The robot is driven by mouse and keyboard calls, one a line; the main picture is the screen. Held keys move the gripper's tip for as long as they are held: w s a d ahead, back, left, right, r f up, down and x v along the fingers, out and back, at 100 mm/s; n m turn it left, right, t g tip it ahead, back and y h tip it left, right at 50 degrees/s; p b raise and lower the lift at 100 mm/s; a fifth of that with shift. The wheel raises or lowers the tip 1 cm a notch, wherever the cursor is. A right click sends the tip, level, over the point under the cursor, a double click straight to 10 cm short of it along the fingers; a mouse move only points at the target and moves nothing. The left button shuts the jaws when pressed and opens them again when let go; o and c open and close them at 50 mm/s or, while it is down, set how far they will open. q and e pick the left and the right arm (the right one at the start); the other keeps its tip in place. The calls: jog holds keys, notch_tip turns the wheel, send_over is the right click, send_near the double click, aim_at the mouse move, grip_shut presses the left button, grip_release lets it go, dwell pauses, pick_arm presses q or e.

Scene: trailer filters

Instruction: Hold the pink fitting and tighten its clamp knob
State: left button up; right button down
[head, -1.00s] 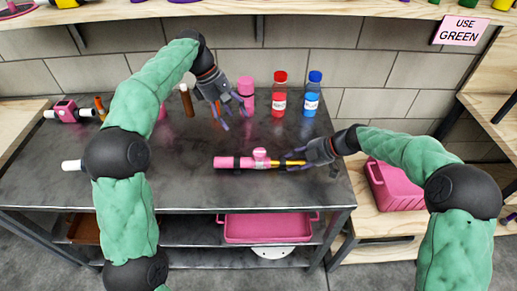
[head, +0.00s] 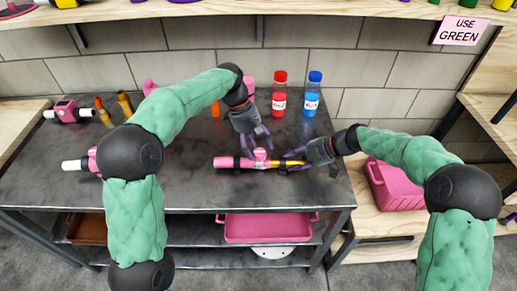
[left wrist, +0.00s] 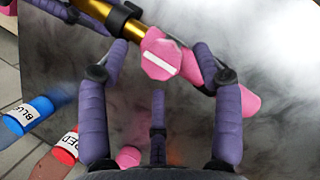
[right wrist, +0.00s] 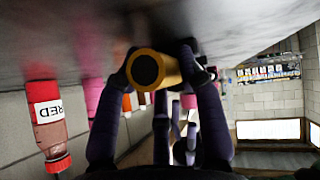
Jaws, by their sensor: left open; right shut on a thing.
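The pink fitting (head: 226,162) lies across the dark table, with dark bands and a gold tube (head: 284,163) at its right end. Its pink clamp knob (head: 260,154) is on top; in the left wrist view the knob (left wrist: 161,55) shows a white bar on its face. My left gripper (head: 258,143) is open just behind and above the knob; in the left wrist view its fingers (left wrist: 158,85) are on either side of it, apart. My right gripper (head: 300,162) is shut on the gold tube, whose round end shows in the right wrist view (right wrist: 150,69).
A red bottle (head: 279,93) and a blue bottle (head: 313,95) stand at the back. More pink and brass fittings (head: 67,112) are at the left of the table. A pink case (head: 394,186) is at the right. The table's front middle is clear.

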pick_arm(q)
jog(key=shift+x, duration=0.9)
jog(key=c, duration=1.1)
jog(key=shift+d+m, duration=0.1)
jog(key=shift+m, duration=0.3)
jog(key=m+g+y, duration=0.1)
jog(key=m, duration=0.2)
jog(key=shift+d+m, duration=0.1)
jog(key=shift+m, duration=0.2)
jog(key=shift+m+g+y, duration=0.4)
jog(key=shift+m+y, duration=0.6)
jog(key=shift+m, duration=1.2)
